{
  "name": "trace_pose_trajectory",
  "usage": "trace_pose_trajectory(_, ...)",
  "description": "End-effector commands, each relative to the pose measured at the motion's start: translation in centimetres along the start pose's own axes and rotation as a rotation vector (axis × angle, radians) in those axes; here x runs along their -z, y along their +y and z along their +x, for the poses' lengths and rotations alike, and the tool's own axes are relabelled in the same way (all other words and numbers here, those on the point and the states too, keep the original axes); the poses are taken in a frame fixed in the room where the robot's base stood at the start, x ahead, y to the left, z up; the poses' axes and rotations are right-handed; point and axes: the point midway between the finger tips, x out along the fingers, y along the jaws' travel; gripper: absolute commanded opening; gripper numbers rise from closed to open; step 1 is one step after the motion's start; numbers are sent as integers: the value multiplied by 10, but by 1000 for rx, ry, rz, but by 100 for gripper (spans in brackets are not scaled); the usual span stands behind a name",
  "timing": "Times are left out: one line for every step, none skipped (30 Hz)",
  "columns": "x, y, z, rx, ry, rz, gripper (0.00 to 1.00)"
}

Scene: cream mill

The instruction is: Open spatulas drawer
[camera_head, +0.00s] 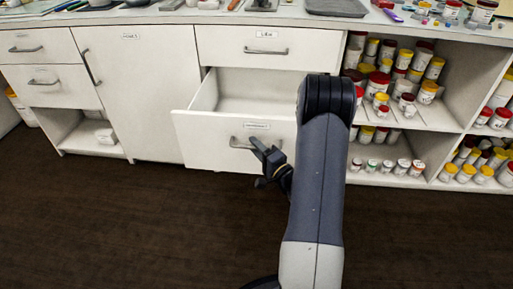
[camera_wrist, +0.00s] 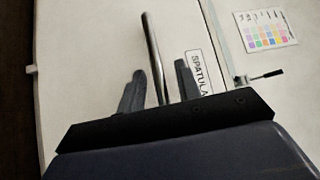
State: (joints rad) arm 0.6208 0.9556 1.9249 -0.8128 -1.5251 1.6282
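The spatulas drawer (camera_head: 200,130) stands pulled out of the white cabinet, under a shut top drawer. Its front carries a bar handle (camera_head: 238,144) and a label; in the wrist view the label (camera_wrist: 199,75) reads "SPATULA", its end hidden by my gripper. My gripper (camera_head: 261,149) is at the right end of the handle. In the wrist view my gripper (camera_wrist: 157,78) has its fingers apart, one on each side of the handle bar (camera_wrist: 152,50), with gaps showing. The drawer's visible inside looks bare in the head view; its near part is hidden by the front.
Open shelves (camera_head: 437,118) with many lidded jars are on the right. A shut cabinet door (camera_head: 140,95) and small drawers are on the left. The counter (camera_head: 280,17) above holds a tray. A card with coloured squares (camera_wrist: 265,30) shows past the drawer front's edge. The dark floor is clear.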

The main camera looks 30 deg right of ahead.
Motion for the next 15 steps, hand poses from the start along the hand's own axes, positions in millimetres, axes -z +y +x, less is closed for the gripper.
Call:
trace_pose_trajectory(0,0,-2,-1,1,0,32)
trace_pose_trajectory(0,0,-3,-1,1,0,32)
trace_pose_trajectory(1,0,-7,-2,2,1,32)
trace_pose_trajectory(1,0,-10,-2,3,1,32)
trace_pose_trajectory(1,0,-14,-2,4,2,32)
trace_pose_trajectory(2,0,-21,-4,4,3,32)
trace_pose_trajectory(2,0,-27,-4,6,3,32)
trace_pose_trajectory(1,0,-33,-3,6,4,32)
trace_pose_trajectory(2,0,-41,-5,7,3,32)
trace_pose_trajectory(2,0,-47,-4,6,3,32)
trace_pose_trajectory(2,-1,-54,-4,7,3,32)
trace_pose_trajectory(2,0,-61,-3,7,4,32)
trace_pose_trajectory(2,0,-67,-3,7,3,32)
trace_pose_trajectory(2,0,-72,-4,6,3,32)
trace_pose_trajectory(2,0,-78,-4,6,3,32)
